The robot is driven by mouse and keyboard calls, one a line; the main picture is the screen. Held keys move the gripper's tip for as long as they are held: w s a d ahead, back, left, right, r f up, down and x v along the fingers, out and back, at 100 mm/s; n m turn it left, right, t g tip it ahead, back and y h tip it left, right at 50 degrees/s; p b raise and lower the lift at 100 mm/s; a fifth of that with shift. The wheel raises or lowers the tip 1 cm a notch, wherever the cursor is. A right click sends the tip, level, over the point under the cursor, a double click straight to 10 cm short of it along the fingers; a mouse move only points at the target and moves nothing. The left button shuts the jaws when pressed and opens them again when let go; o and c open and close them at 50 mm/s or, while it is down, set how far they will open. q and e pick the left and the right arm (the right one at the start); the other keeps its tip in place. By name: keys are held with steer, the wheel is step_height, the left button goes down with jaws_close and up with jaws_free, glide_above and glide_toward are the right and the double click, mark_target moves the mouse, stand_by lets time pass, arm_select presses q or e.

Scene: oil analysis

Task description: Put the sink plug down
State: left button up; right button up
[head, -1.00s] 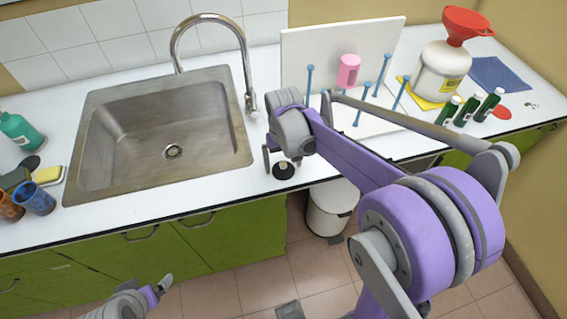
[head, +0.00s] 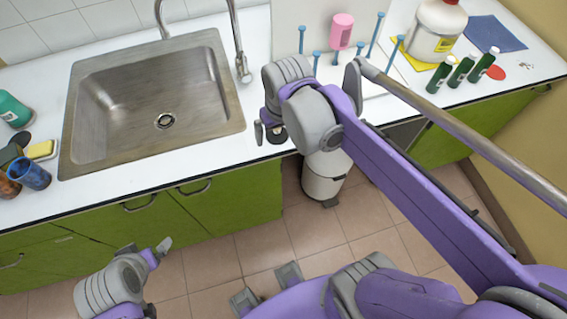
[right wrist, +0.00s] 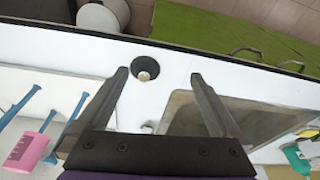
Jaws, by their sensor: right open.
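The sink plug (head: 277,138), a black disc with a small pale knob on top, lies on the white counter to the right of the sink (head: 72,150), near the counter's front edge. In the right wrist view the plug (right wrist: 148,72) lies flat on the counter, between the lines of the fingers and nearer one fingertip. My right gripper (head: 270,130) is open and above the plug, with nothing held; its spread fingers (right wrist: 158,73) show in the right wrist view. My left gripper (head: 146,249) is in front of the green cabinets, its fingers apart and empty.
The drain (head: 164,120) in the sink is uncovered. A faucet (head: 240,55) stands behind the sink. A rack with blue pegs and a pink cup (head: 341,30) stands behind my right arm. Green bottles (head: 462,71) are farther right. A bin (head: 324,175) stands below.

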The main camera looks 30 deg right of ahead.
steer(key=s+a+f+n+t, duration=0.1)
steer(key=s+a+f+t, duration=0.2)
steer(key=s+f, duration=0.3)
steer(key=shift+s+f, duration=0.3)
steer(key=shift+s, duration=0.95)
